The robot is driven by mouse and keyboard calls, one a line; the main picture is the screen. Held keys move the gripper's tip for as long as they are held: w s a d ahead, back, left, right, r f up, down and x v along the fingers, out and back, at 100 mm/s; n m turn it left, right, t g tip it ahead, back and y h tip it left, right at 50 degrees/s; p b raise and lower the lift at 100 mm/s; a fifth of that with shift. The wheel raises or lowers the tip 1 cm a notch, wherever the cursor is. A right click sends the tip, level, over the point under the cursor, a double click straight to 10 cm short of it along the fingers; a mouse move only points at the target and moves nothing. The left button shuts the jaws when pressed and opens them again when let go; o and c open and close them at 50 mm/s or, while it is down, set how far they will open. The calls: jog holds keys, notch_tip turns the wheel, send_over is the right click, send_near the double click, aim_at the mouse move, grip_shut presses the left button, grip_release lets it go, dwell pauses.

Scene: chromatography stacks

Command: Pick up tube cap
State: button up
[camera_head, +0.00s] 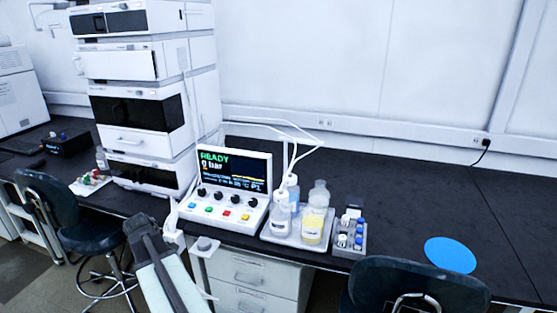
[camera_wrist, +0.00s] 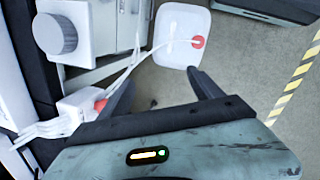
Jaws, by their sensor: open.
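No separate loose tube cap can be made out for certain. In the wrist view, a small round red cap (camera_wrist: 198,42) sits at the end of a white tube, on a white rounded container (camera_wrist: 181,30) low down near the floor. Another red piece (camera_wrist: 100,105) shows on a white fitting with several tubes, to the left. My gripper (camera_wrist: 160,80) is open, with its two dark fingers apart and nothing between them. The container lies beyond the fingertips. In the head view my arm reaches in from the bottom, and its fingers cannot be made out.
A white box with a grey knob (camera_head: 206,244) juts from the bench front. A control unit (camera_head: 225,190), a bottle tray (camera_head: 291,238) and a vial rack (camera_head: 350,238) stand behind. Chairs (camera_head: 415,285) flank the drawers (camera_head: 255,278). The right bench is mostly clear around a blue disc (camera_head: 450,255).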

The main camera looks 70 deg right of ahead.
jog(key=s+d+r+n+g+p, duration=0.1)
jog(key=s+d+r+p, duration=0.5)
jog(key=d+r, duration=0.3)
jog(key=s+d+r+n+p, duration=0.1)
jog(key=s+d+r+p, duration=0.4)
jog(key=d+r+p, duration=0.3)
jog(key=n+g+h+p, duration=0.1)
jog(key=n+p, duration=0.2)
jog(key=p, duration=0.5)
send_near(279, 194)
jog(key=f, duration=0.1)
jog(key=f+b, duration=0.1)
jog(key=d+f+b, duration=0.1)
jog(key=f+b, duration=0.1)
jog(key=shift+s+d+f+g, duration=0.1)
jog(key=shift+s+g, duration=0.05)
jog(key=shift+g, duration=0.15)
jog(key=b+x, duration=0.5)
jog(key=shift+s+d, duration=0.15)
jog(key=shift+s, duration=0.05)
jog(key=shift+c, duration=0.3)
jog(key=c, duration=1.4)
